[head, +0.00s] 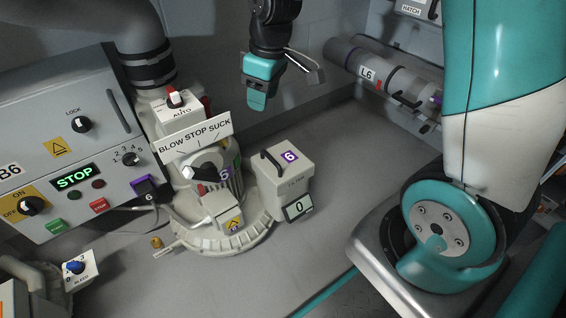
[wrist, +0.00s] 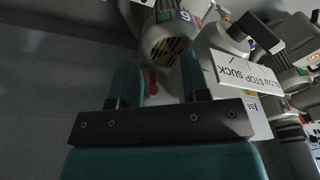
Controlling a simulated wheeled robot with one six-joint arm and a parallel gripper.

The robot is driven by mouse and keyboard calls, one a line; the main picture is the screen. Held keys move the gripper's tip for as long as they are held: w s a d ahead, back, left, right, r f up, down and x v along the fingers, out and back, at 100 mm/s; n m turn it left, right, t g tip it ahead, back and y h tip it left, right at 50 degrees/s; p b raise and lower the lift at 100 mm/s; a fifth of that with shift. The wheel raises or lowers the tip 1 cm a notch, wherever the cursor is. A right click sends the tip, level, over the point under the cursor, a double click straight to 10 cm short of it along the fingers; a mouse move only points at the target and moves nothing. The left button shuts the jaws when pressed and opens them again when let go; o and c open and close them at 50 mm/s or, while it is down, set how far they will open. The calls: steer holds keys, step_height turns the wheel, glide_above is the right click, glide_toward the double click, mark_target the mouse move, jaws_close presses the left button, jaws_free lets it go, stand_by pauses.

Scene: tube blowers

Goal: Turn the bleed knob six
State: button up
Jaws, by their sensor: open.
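The bleed knob (head: 75,267) is a small blue knob on a white plate marked BLEED, at the lower left of the head view. The mark 2 shows beside it; its other marks are hard to read. No six shows on this plate, and the knob does not show in the wrist view. My gripper (head: 258,100) hangs at the upper middle of the head view, above the blower and far from the knob. In the wrist view its fingers (wrist: 159,82) are apart with nothing held between them.
The blower (head: 222,192) marked 6, with a BLOW STOP SUCK sign (head: 194,133), stands mid-left. A box (head: 290,172) marked 6 reads 0. The panel (head: 35,122) marked B6 is at left, showing STOP. The floor (head: 265,275) in front is mostly clear.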

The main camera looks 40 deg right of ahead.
steer(key=w+d+f+n+g+h+b, duration=0.1)
steer(key=w+d+f+n, duration=0.2)
steer(key=w+d+f, duration=0.55)
steer(key=w+d+f+n, duration=0.4)
steer(key=w+d+f, duration=0.15)
steer(key=f, duration=0.55)
steer(key=f+b, duration=0.3)
steer(key=f, duration=0.2)
steer(key=f+b, duration=0.3)
steer(key=f, duration=0.3)
steer(key=f+b, duration=0.3)
steer(key=f, duration=0.2)
steer(key=shift+w+d+f, duration=0.1)
steer(key=shift+w+f, duration=0.15)
steer(key=shift+w, duration=0.1)
steer(key=shift+f+b, duration=0.4)
steer(key=shift+f, duration=0.05)
jaws_close()
